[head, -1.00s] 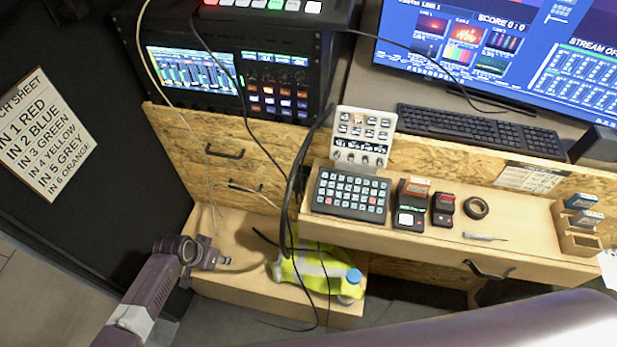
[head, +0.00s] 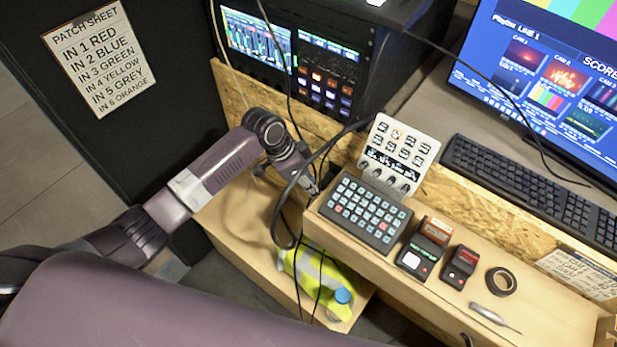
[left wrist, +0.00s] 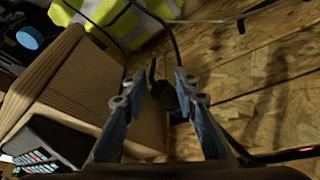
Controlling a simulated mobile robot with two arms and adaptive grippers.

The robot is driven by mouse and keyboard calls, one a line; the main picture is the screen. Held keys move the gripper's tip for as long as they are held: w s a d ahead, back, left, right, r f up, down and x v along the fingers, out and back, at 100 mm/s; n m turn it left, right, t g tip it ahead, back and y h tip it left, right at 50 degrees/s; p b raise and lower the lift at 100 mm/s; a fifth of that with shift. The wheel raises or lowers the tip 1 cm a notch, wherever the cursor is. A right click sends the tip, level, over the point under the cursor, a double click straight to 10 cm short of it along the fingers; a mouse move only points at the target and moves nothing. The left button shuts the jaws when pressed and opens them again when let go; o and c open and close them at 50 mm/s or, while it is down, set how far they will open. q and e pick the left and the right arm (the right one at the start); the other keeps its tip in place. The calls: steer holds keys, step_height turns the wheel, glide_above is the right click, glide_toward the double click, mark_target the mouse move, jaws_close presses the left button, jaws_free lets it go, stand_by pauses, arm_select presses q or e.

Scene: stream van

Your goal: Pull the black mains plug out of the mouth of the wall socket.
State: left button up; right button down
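My left gripper (head: 308,186) is at the left end of the wooden shelf, beside hanging black cables. In the left wrist view the left gripper (left wrist: 160,75) has its two blue-padded fingers apart, so it is open. A black rounded body that looks like the mains plug (left wrist: 163,96) shows in the gap between the fingers, with a black lead by it. I cannot tell whether the fingers touch it. The wall socket cannot be made out; the fingers and the dark plug cover that area. My right gripper is not in view.
A yellow hi-vis bundle (head: 318,272) with a blue cap lies on the low wooden step (head: 232,222). A black keypad (head: 358,212) and a white panel (head: 398,155) stand close right of the left gripper. Loose black cables (head: 285,215) hang around it.

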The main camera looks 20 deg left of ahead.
arm_select(q)
steer(key=shift+x, duration=1.5)
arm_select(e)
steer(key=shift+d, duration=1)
arm_select(q)
steer(key=shift+d, duration=0.15)
steer(key=shift+c, duration=0.3)
steer(key=shift+r, duration=0.1)
jaws_close()
steer(key=shift+c, duration=1.7)
jaws_free()
jaws_close()
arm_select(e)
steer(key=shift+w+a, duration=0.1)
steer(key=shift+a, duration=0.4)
